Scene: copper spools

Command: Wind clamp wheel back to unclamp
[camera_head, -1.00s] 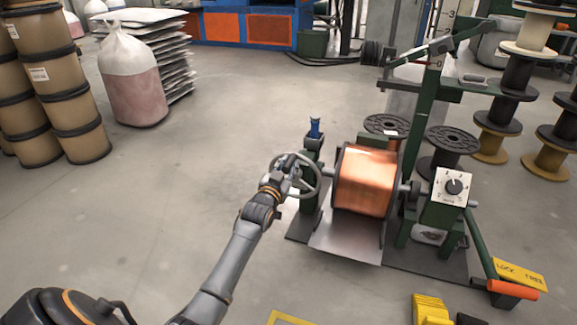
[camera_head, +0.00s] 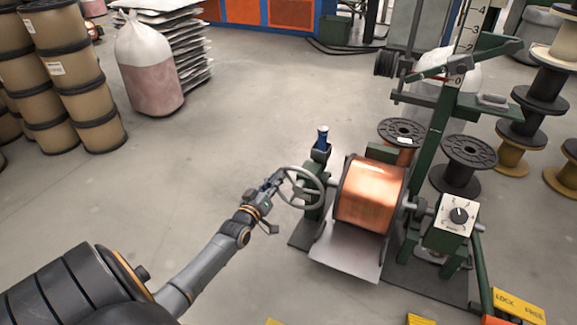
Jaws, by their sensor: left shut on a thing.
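The clamp wheel (camera_head: 318,190) is a grey spoked handwheel on the left side of the green spool stand (camera_head: 317,168). My left gripper (camera_head: 272,192) reaches in from the lower left and is shut on the wheel's left rim. The exact contact is small and partly hidden by the gripper. The copper spool (camera_head: 370,193) sits in the stand to the right of the wheel, with a shaft between them. A blue-topped part (camera_head: 322,138) stands upright above the wheel. My right gripper is not in view.
A dial box (camera_head: 458,216) and a LOCK/FREE plate (camera_head: 518,305) are at the right. Empty black spools (camera_head: 468,155) stand behind the stand. The floor left of the wheel is clear.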

